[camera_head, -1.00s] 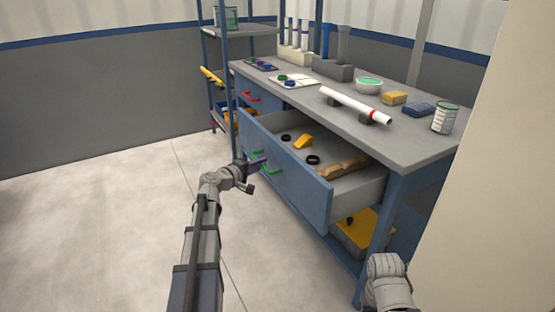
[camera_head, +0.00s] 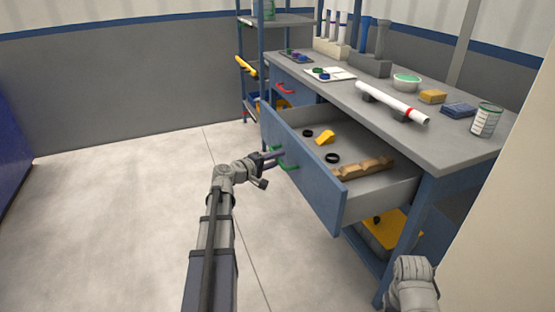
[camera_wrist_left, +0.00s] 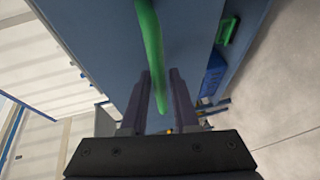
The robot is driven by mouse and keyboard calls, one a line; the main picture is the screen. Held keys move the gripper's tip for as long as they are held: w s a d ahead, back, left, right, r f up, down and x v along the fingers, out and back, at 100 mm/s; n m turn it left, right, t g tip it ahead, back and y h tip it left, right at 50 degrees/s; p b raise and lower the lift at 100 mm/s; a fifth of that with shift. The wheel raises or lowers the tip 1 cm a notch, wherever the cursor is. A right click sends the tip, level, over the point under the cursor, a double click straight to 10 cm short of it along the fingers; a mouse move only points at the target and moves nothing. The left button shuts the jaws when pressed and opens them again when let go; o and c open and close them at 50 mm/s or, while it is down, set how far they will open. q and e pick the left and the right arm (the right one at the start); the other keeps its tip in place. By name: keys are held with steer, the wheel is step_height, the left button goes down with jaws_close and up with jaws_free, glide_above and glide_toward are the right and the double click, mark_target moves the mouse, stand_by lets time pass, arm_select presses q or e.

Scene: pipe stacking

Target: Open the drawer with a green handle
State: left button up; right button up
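The drawer with the green handle is pulled out from the bench, and its blue front (camera_head: 315,177) faces my left arm. Its green handle (camera_head: 288,166) is partly hidden by my left gripper (camera_head: 273,155). In the left wrist view the green handle (camera_wrist_left: 149,35) runs between the two dark fingers of my left gripper (camera_wrist_left: 160,78), which are close around it. The gripper appears shut on the handle, though contact is hard to see. My right arm (camera_head: 412,285) shows at the bottom right; its fingers are out of sight.
Inside the drawer (camera_head: 400,182) lie black rings, a yellow piece and a brown block (camera_head: 362,168). A red handle (camera_head: 284,89) is on another drawer. The bench top (camera_head: 450,145) holds a white pipe (camera_head: 393,103). The floor at left is clear.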

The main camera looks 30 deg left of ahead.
arm_select(q)
steer(key=shift+o, duration=1.2)
steer(key=shift+s, duration=0.1)
steer(key=p+v, duration=0.1)
steer(key=v, duration=0.6)
steer(key=shift+s, duration=0.3)
steer(key=shift+a+r, duration=0.1)
